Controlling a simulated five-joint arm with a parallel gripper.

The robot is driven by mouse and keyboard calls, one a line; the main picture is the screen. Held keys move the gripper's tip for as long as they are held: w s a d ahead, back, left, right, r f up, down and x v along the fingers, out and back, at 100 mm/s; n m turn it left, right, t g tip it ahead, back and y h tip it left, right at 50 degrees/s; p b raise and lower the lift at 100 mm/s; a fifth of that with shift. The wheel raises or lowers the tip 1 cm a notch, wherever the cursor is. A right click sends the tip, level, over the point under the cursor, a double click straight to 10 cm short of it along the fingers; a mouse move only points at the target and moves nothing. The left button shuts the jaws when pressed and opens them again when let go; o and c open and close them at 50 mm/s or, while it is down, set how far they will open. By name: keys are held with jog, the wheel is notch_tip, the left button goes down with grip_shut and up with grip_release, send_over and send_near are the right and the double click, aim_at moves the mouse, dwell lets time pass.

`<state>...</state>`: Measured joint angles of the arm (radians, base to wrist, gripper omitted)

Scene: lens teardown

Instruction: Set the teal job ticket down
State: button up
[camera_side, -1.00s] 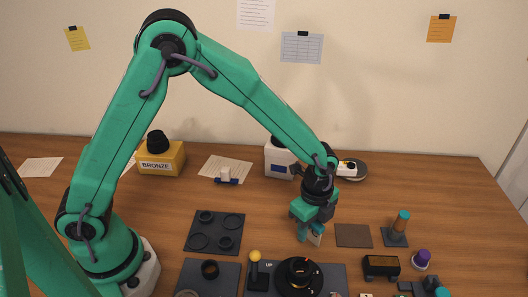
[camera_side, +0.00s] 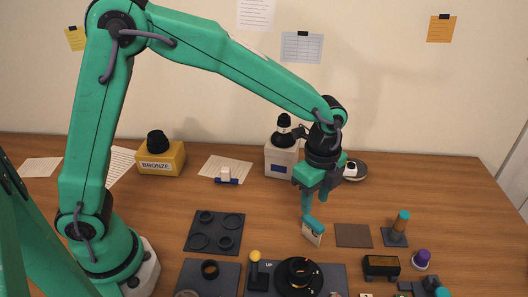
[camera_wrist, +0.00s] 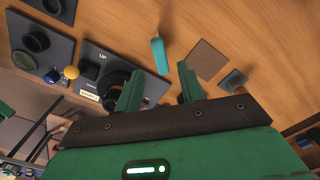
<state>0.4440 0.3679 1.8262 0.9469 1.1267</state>
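The teal job ticket (camera_side: 313,234) is on the wooden table, left of a flat brown pad (camera_side: 353,236) and apart from it. It has a teal top and a pale lower part, and looks upright or slightly tilted. In the wrist view the ticket (camera_wrist: 160,55) shows as a teal strip beyond my fingertips. My gripper (camera_side: 308,206) is just above the ticket in the side view. In the wrist view my gripper (camera_wrist: 158,82) has its two fingers spread, with nothing between them.
A dark tray with rings (camera_side: 215,232) lies left. A black round part (camera_side: 299,277) and a yellow-knobbed stand (camera_side: 256,270) are in front. A teal-topped post (camera_side: 401,229), a purple-topped item (camera_side: 421,259) and a black box (camera_side: 381,267) stand right. A bottle-topped white box (camera_side: 281,160) is behind.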

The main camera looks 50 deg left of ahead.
jog(key=shift+r, duration=1.25)
jog(key=s+a+r+n+t, duration=0.3)
jog(key=s+a+r+n, duration=0.4)
jog(key=a+r+n, duration=0.3)
jog(key=s+a+n+t, duration=0.2)
jog(key=s+a+n, duration=0.6)
jog(key=s+a, duration=0.1)
jog(key=shift+s+r+t, duration=0.15)
jog(key=shift+s+t, duration=0.15)
jog(key=shift+s, duration=0.5)
